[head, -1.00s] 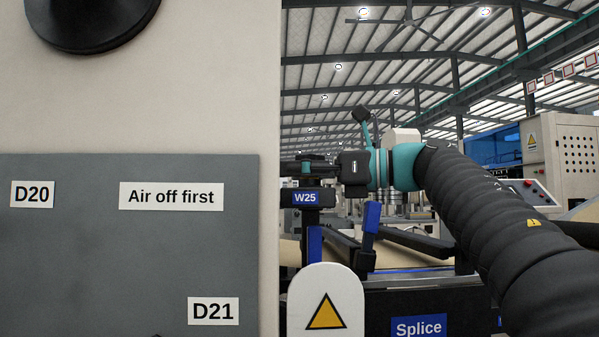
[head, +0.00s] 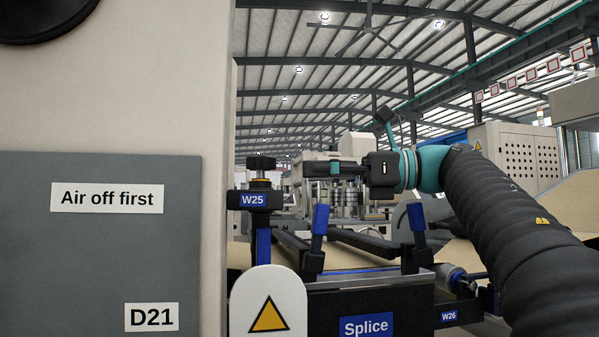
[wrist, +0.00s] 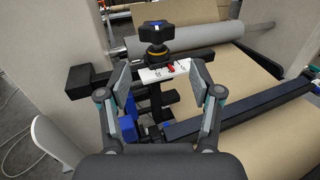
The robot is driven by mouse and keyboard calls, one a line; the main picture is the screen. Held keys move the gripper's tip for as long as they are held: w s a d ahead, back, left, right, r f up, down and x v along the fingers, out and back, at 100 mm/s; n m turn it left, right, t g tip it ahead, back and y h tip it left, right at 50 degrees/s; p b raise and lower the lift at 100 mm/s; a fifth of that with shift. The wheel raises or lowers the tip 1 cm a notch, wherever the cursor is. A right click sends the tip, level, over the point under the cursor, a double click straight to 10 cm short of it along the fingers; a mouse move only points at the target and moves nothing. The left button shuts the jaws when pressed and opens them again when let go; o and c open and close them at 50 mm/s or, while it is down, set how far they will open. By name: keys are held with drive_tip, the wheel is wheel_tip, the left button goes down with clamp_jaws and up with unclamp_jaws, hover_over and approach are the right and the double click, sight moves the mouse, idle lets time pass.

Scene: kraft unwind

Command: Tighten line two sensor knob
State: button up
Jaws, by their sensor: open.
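A black lobed knob with a yellow ring under it (wrist: 155,32) stands on a dark bracket in the wrist view, beyond my fingertips. It also shows in the head view (head: 262,163), above a blue W25 label (head: 252,200). A white scale with a red pointer (wrist: 157,73) lies on the bracket below the knob. My gripper (wrist: 160,75) is open and empty, its fingers spread to either side of the scale in the picture. In the head view my gripper (head: 318,168) points left, to the right of the knob and apart from it. No view shows which knob is line two.
A grey-and-beige panel (head: 100,245) fills the left of the head view. A white warning plate (head: 268,305) and the Splice table (head: 412,312) stand in front. Blue-handled levers (head: 320,220) rise nearby. A W26 label (head: 448,316) is lower right. Kraft web (wrist: 220,65) runs behind the knob.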

drive_tip(key=shift+d, duration=0.1)
drive_tip(key=shift+o, duration=1)
drive_tip(key=shift+s, duration=0.2)
drive_tip(key=m+t+h+b, duration=0.4)
drive_tip(key=m+t, duration=0.2)
drive_tip(key=t, duration=0.3)
approach(270, 164)
drive_tip(key=p+x, duration=0.1)
drive_tip(key=x, duration=1.2)
drive_tip(key=c, duration=1.2)
